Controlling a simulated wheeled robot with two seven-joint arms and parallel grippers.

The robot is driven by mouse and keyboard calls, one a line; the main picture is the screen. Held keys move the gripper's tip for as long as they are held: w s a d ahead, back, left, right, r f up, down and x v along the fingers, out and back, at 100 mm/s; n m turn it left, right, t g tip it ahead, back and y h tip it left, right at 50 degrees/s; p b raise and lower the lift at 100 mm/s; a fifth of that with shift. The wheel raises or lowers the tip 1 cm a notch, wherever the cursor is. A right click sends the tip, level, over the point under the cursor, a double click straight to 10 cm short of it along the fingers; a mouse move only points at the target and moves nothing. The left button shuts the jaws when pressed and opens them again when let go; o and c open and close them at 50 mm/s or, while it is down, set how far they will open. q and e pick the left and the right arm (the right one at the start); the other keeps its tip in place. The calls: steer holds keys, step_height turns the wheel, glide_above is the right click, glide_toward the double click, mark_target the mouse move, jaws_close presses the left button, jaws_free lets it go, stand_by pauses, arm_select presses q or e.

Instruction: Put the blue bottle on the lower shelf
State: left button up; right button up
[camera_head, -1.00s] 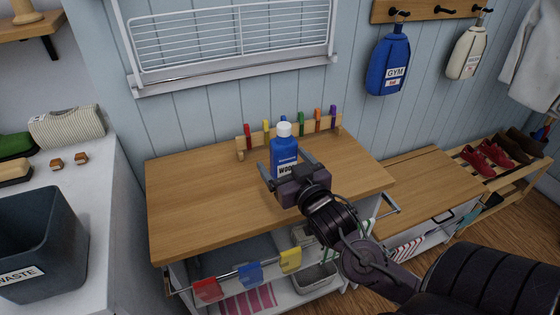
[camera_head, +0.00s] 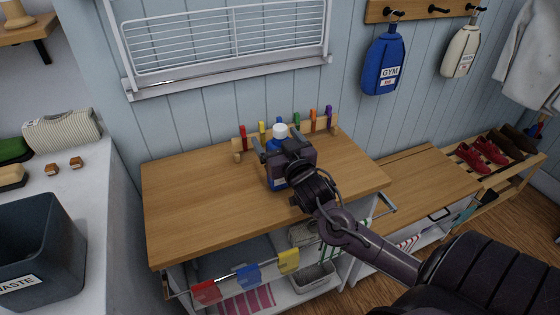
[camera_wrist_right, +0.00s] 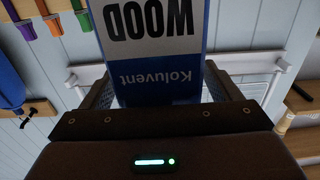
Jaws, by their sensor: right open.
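The blue bottle (camera_head: 271,148) with a white cap stands upright on the wooden top of the cart, in front of a peg rack. My right gripper (camera_head: 281,147) is level with the bottle, jaws open, one finger on each side of it, and hides much of its body. In the right wrist view the bottle (camera_wrist_right: 155,60), labelled WOOD and Koluvent, appears upside down between the two fingers (camera_wrist_right: 160,85), with a visible gap at the right finger. The lower shelf (camera_head: 284,296) is white and partly hidden under the wooden top. My left gripper is not in view.
The wooden top (camera_head: 200,200) is clear left of the bottle. Red, blue and yellow cloths (camera_head: 248,276) hang from a front rail before the lower shelf, which holds a striped pink cloth (camera_head: 245,300) and a grey basket (camera_head: 313,276). A waste bin (camera_head: 40,245) stands at left.

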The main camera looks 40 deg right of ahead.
steer(key=c, duration=1.7)
steer(key=shift+r, duration=0.1)
jaws_close()
